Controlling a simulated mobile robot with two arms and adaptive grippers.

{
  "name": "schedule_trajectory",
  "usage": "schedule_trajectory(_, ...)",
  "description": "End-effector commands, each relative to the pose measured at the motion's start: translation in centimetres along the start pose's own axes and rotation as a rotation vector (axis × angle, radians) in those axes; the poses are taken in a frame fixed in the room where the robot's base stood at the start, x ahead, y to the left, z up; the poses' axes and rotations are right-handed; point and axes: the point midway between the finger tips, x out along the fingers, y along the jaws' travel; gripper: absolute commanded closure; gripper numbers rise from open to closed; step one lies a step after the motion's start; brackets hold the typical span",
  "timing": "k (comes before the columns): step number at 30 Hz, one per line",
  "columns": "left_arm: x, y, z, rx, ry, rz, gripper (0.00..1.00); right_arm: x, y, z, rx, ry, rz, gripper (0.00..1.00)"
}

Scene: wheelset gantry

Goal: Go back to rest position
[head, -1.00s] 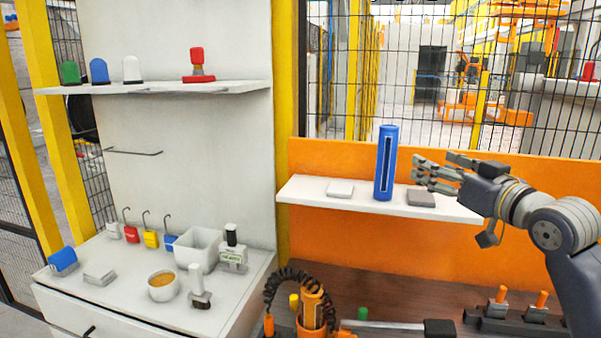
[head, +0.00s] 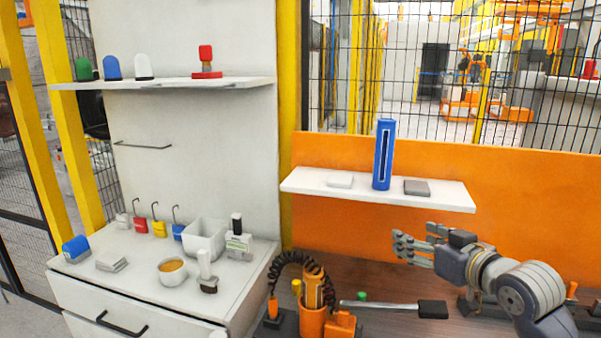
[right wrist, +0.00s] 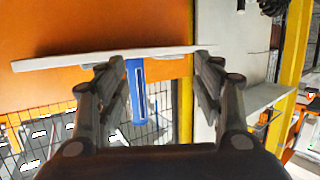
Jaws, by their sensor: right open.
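My right gripper (head: 414,246) is in the head view at the lower right, above the brown bench and below the white shelf. Its fingers are spread open and empty. In the right wrist view my gripper (right wrist: 162,90) shows two separated fingers with nothing held between them. A blue upright holder (head: 383,155) stands on the white shelf (head: 440,200), apart from the gripper. The blue holder (right wrist: 137,92) also shows beyond the fingers in the wrist view, which appears upside down. My left gripper is not in view.
Grey block (head: 417,187) and white block (head: 339,181) lie on the shelf. Below are an orange cup (head: 313,322) with tools, a black-handled tool (head: 432,309) and the brown bench (head: 380,283). A white cabinet (head: 150,290) with small items stands left.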

Motion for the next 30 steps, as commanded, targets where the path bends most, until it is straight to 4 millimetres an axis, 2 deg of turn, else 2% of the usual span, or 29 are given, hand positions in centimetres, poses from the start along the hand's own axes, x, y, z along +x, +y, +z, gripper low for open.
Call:
schedule_trajectory(1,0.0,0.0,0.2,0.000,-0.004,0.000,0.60,0.1,-0.8,2.5,0.003,-0.042,-0.003,0.39)
schedule_trajectory(5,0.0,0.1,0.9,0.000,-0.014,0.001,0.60,-0.5,-3.0,10.0,0.004,-0.176,0.003,0.39)
schedule_trajectory(6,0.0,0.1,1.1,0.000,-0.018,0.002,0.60,-1.0,-3.9,12.8,0.005,-0.227,0.005,0.39)
schedule_trajectory(8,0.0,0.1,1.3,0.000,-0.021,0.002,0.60,-2.2,-5.2,17.0,0.007,-0.307,0.010,0.39)
schedule_trajectory(9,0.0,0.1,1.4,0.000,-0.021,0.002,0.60,-3.2,-6.1,19.6,0.010,-0.359,0.015,0.39)
schedule_trajectory(12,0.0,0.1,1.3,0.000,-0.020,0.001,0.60,-6.3,-8.1,25.7,0.018,-0.490,0.027,0.39)
schedule_trajectory(15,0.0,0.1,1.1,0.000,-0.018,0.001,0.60,-10.0,-10.0,30.9,0.030,-0.617,0.043,0.39)
schedule_trajectory(18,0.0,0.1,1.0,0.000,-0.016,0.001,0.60,-13.5,-11.4,34.6,0.042,-0.722,0.058,0.39)
schedule_trajectory(21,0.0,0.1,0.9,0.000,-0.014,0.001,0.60,-16.7,-12.5,37.2,0.053,-0.810,0.072,0.39)
schedule_trajectory(30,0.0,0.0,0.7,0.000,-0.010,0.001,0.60,-25.0,-14.9,42.1,0.086,-1.024,0.112,0.39)
